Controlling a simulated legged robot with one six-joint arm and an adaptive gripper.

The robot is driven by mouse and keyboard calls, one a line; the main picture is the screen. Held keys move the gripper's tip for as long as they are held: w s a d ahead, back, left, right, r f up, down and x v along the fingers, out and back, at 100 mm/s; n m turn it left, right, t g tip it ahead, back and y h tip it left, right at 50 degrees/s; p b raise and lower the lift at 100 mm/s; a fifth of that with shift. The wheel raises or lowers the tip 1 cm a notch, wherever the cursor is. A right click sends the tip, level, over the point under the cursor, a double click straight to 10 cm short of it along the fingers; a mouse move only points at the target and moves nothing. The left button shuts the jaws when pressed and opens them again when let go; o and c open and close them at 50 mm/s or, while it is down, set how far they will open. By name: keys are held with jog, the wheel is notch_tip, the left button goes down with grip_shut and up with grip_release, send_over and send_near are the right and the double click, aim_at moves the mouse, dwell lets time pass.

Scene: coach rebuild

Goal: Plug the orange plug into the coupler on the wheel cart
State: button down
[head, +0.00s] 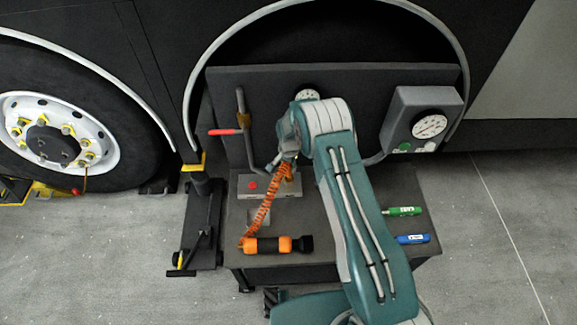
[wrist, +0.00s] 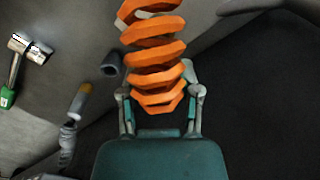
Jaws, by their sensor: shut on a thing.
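My gripper (head: 287,158) is over the back left of the wheel cart (head: 335,222), near a grey block with a red button (head: 253,185). In the wrist view its fingers (wrist: 160,112) are closed around the orange plug's end of a coiled orange hose (wrist: 153,52). The plug body is mostly hidden by the coil and fingers. In the head view the coil (head: 264,208) hangs from my gripper down to the cart's front left. A small brass fitting (head: 291,183), perhaps the coupler, shows on the block just below my gripper; I cannot tell whether the plug touches it.
An orange and black torch-like thing (head: 281,245) lies at the cart's front. Green (head: 402,211) and blue (head: 412,239) handled tools lie at right. A gauge box (head: 421,120) and a red lever (head: 225,132) are on the back panel (head: 350,105). A jack (head: 203,225) stands left of the cart.

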jog(key=shift+f, duration=1.4)
jog(key=shift+c, duration=1.1)
grip_release()
